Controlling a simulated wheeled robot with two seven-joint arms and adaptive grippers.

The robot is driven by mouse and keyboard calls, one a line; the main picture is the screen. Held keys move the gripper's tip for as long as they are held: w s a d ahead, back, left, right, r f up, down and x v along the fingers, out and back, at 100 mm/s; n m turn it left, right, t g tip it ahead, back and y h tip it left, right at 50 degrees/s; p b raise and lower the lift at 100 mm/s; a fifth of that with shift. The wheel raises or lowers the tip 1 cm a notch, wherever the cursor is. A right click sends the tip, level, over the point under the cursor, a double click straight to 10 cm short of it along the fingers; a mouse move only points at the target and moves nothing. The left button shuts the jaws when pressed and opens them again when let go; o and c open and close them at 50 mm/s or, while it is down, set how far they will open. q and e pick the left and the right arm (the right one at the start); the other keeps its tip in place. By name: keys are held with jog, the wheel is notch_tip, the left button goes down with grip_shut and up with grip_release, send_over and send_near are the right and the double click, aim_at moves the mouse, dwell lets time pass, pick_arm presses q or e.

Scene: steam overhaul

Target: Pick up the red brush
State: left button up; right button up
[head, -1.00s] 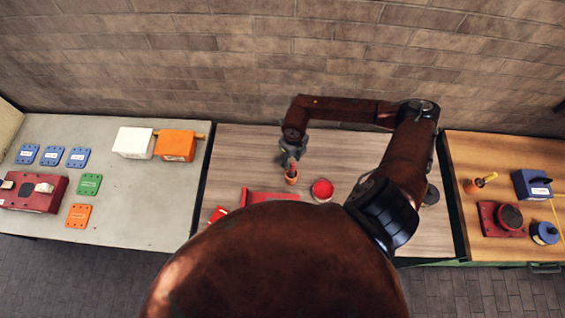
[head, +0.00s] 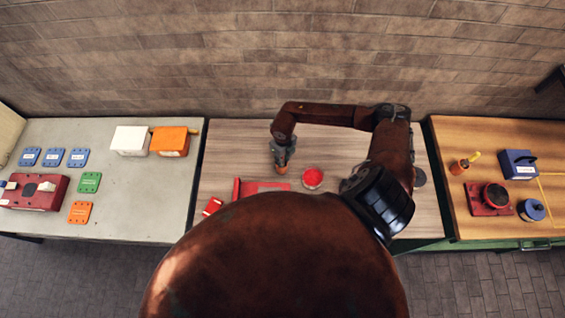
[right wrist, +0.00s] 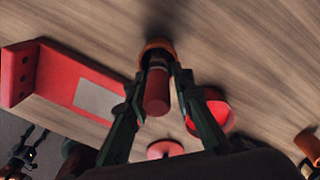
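The red brush (right wrist: 157,92) stands upright in a small terracotta pot (right wrist: 156,47) on the wooden table. In the head view the pot (head: 282,169) shows just below my right gripper (head: 283,148), and the brush is mostly hidden there. In the right wrist view my right gripper (right wrist: 160,72) has one finger on each side of the brush handle, with narrow gaps between fingers and handle. It looks open, its tips close to the pot rim. My left gripper cannot be made out in the head view.
A round red dish (head: 313,177) stands right of the pot, with a red tray-like piece (head: 263,187) in front. A grey table (head: 130,190) with white and orange boxes is at left; a second wooden table (head: 480,145) is at right. A brick wall stands behind.

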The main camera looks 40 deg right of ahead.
pick_arm(q)
jog(key=s+g, duration=0.1)
jog(key=s, duration=0.6)
pick_arm(e)
jog(key=shift+w+f, duration=0.2)
jog(key=shift+w, duration=0.4)
jog(key=c, duration=0.5)
jog(key=shift+s+r, duration=0.1)
jog(key=shift+s, duration=0.15)
grip_shut()
jog(key=shift+w, duration=0.15)
jog(key=shift+r, duration=0.4)
notch_tip(320, 180, up, 8)
jog(key=shift+r+b, duration=0.2)
jog(key=shift+b, duration=1.05)
jog(key=shift+r, duration=0.35)
pick_arm(q)
jog(key=shift+w+a+f, duration=0.1)
jog(key=shift+w+f, duration=0.65)
jog(key=shift+w, duration=0.2)
jog(key=shift+w+f, duration=0.7)
jog(key=shift+w, duration=0.25)
